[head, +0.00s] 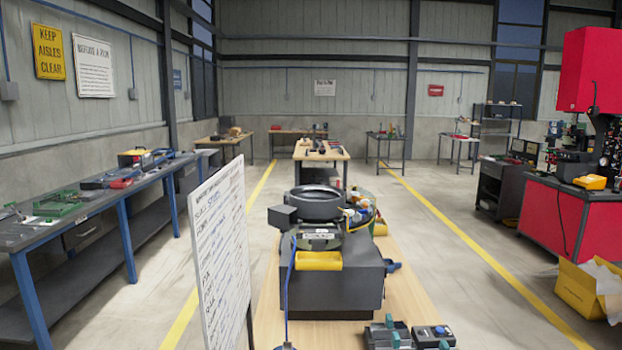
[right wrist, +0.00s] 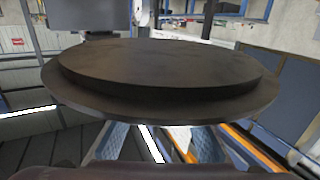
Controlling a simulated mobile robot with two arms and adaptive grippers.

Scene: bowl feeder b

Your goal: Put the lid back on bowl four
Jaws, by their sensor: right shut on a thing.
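A dark round lid (right wrist: 160,75) with a raised centre and a thin flange fills the middle of the right wrist view. The feeder's black base (head: 335,290) stands on the wooden table. Neither gripper shows in the head view, and no number on the bowl can be read.
A white written board (head: 220,255) stands at the table's left, close by. A grey box (head: 282,217) is beside the bowl, and a yellow tray (head: 320,261) is on its front. Small devices (head: 390,333) lie on the table's near right edge.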

